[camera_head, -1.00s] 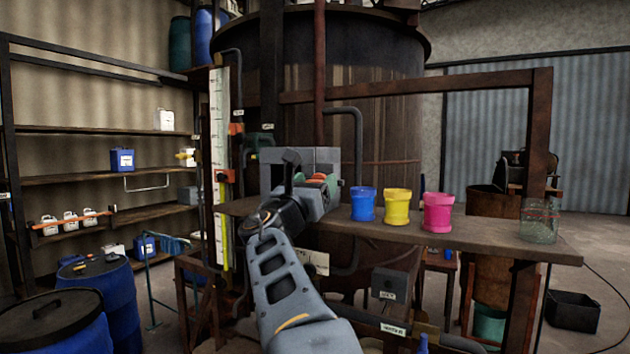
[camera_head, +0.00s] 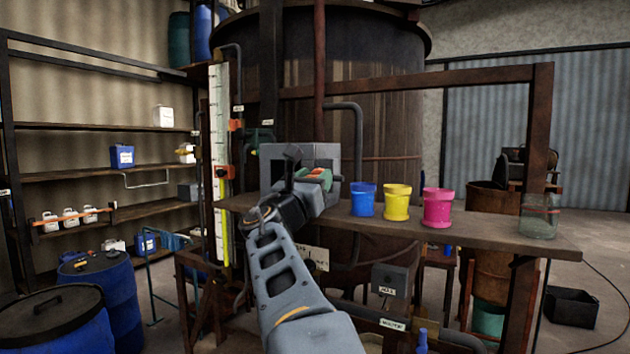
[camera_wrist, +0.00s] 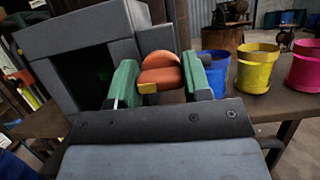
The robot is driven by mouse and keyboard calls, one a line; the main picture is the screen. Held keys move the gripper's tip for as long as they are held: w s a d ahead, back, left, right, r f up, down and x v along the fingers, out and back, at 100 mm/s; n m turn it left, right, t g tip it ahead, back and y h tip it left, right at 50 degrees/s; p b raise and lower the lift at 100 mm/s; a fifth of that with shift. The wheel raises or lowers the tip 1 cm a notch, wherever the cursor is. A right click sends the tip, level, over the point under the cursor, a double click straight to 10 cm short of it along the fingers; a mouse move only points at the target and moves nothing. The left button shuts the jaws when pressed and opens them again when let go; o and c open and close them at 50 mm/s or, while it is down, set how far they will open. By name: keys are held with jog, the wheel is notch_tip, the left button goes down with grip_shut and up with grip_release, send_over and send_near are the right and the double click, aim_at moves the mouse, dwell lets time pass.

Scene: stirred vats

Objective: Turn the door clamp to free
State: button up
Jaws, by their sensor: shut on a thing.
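The door clamp (camera_wrist: 160,74) is a rounded orange piece with a small yellow mark, on the front of a grey box (camera_wrist: 75,32). In the wrist view it sits between the green finger pads of my gripper (camera_wrist: 160,82), which is shut on it. The box has a dark recess to the left of the clamp. In the head view my gripper (camera_head: 318,180) is at the front of the grey box (camera_head: 287,151), on the bench. There my arm and fingers hide much of the clamp, so its exact angle is unclear.
Blue (camera_head: 363,200), yellow (camera_head: 396,203) and pink (camera_head: 438,208) pots stand on the bench right of the box, with a glass jar (camera_head: 539,216) farther right. The large vat (camera_head: 385,100) is behind. A rusty frame (camera_head: 540,130) rises at the right.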

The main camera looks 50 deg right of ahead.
jog(key=shift+f, duration=0.15)
jog(key=m+g+b, duration=0.2)
jog(key=m, duration=0.2)
jog(key=shift+w+f+m+b, duration=0.1)
jog(key=shift+m+b, duration=0.2)
jog(key=shift+b, duration=0.1)
jog(key=m+g, duration=0.1)
jog(key=m, duration=0.2)
jog(key=m+g+b, duration=0.1)
jog(key=m+g, duration=0.1)
jog(key=m, duration=0.1)
jog(key=m+g+y, duration=0.1)
jog(key=m, duration=0.2)
jog(key=m+g+y, duration=0.1)
jog(key=m, duration=0.2)
jog(key=shift+r+m, duration=0.2)
jog(key=shift+m, duration=0.2)
jog(key=shift+m+g+y+p, duration=0.45)
jog(key=shift+m+y, duration=0.55)
jog(key=shift+m, duration=1.3)
jog(key=o, duration=0.9)
